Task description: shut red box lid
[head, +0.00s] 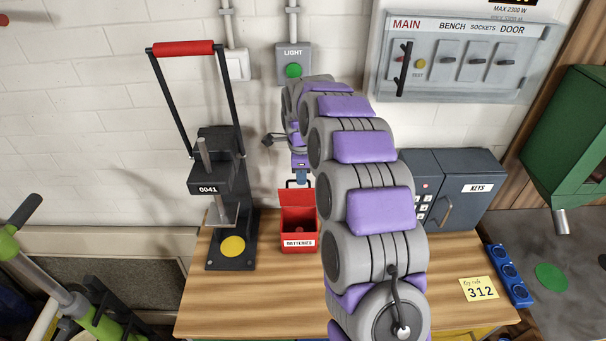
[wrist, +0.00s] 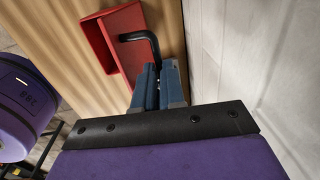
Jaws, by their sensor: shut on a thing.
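The red box (head: 299,239) with the label BATTERIES stands on the workbench, and its lid (head: 296,197) is raised at the back. The box also shows at the top of the wrist view (wrist: 97,38). A black bent handle (wrist: 137,37) is on the lid side. My gripper (wrist: 158,72) is shut at the handle's end, with its blue fingers close around it. In the head view my gripper (head: 301,177) is just above the lid, partly hidden by my arm. Something dark and reddish shows inside the box, too small to make out.
A black press (head: 226,200) marked 0041 with a red handle stands left of the box. A grey key safe (head: 456,190) stands to the right on the workbench (head: 262,300). A yellow note (head: 478,289) and a blue socket strip (head: 508,275) lie at the right edge. The wall is close behind.

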